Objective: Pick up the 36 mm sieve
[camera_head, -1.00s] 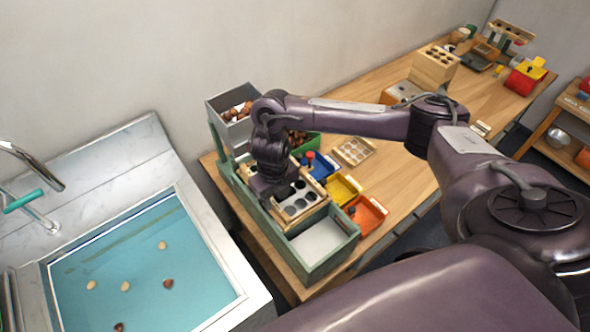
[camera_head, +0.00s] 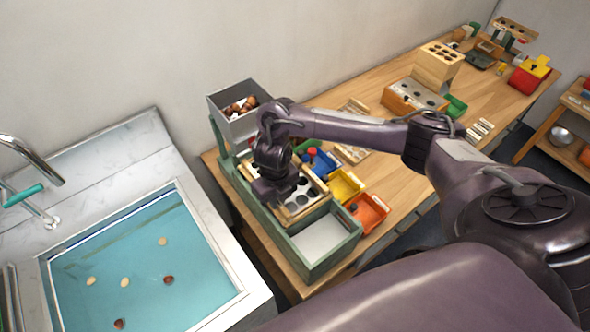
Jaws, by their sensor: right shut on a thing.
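A wooden-framed sieve plate with round holes (camera_head: 302,198) is at the green sorting frame (camera_head: 346,243), just behind its pale open tray. I cannot read a size on it. My right gripper (camera_head: 277,193) reaches down at the left side of this plate and is shut on it. The gripper and wrist hide the plate's left part and the fingertips' exact contact. I cannot tell whether the plate is lifted clear of the frame. My left gripper is not in view.
A grey hopper with chestnuts (camera_head: 233,128) stands behind my wrist. Blue, yellow (camera_head: 345,186) and orange (camera_head: 367,211) bins line the frame's right side. A wooden holed block (camera_head: 439,60) stands farther back. A water-filled sink (camera_head: 140,265) is at left.

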